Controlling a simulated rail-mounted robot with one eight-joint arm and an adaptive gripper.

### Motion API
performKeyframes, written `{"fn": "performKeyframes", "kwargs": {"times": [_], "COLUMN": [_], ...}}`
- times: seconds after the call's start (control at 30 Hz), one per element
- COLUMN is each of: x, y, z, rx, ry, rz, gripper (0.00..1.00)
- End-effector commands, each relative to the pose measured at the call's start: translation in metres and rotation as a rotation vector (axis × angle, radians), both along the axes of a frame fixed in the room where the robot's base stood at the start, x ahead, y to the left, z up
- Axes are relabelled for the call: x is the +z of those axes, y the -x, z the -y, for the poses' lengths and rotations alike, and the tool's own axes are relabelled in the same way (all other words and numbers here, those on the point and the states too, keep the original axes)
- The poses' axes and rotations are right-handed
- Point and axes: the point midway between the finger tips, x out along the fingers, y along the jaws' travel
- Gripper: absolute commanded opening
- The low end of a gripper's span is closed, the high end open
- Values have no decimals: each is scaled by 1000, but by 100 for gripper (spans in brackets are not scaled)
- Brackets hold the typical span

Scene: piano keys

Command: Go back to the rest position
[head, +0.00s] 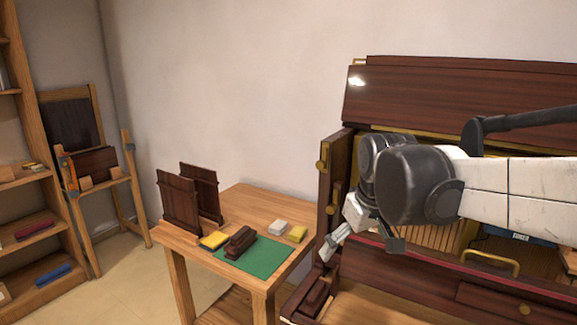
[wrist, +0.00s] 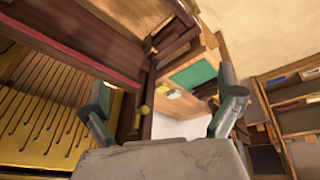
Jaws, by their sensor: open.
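My gripper (head: 333,246) hangs at the left end of the opened piano (head: 455,95) in the head view, with its fingers pointing down and left. In the wrist view my gripper (wrist: 163,92) has its two fingers spread wide, with nothing between them. The piano's row of pale wooden strips (head: 432,241) shows partly behind my arm; it also fills the left of the wrist view (wrist: 38,105). My arm hides much of the piano's inside. I cannot tell whether the fingers touch the piano.
A wooden table (head: 189,243) with a green mat (head: 262,262) stands left of the piano. On it are two dark panels, a dark wooden block (head: 240,241), and yellow and white blocks. Shelves (head: 30,188) and a wooden rack (head: 98,180) stand at far left. Open floor lies between.

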Motion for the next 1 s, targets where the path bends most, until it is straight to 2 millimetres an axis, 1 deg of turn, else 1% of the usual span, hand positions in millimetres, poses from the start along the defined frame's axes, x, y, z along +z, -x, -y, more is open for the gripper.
{"fn": "performKeyframes", "kwargs": {"times": [0.03,0.27,0.4,0.6,0.7,0.8,0.9,1.0], "x": [0,-6,-17,-37,-47,-54,-58,-59], "y": [16,74,108,151,167,176,181,183], "z": [6,27,38,51,54,57,58,59], "rx": [-25,-135,-201,-291,-324,-347,-360,-364], "ry": [-8,-50,-77,-116,-132,-143,-150,-152], "rz": [14,82,124,182,204,220,228,232], "gripper": [100,100,100,100,100,100,100,100]}}
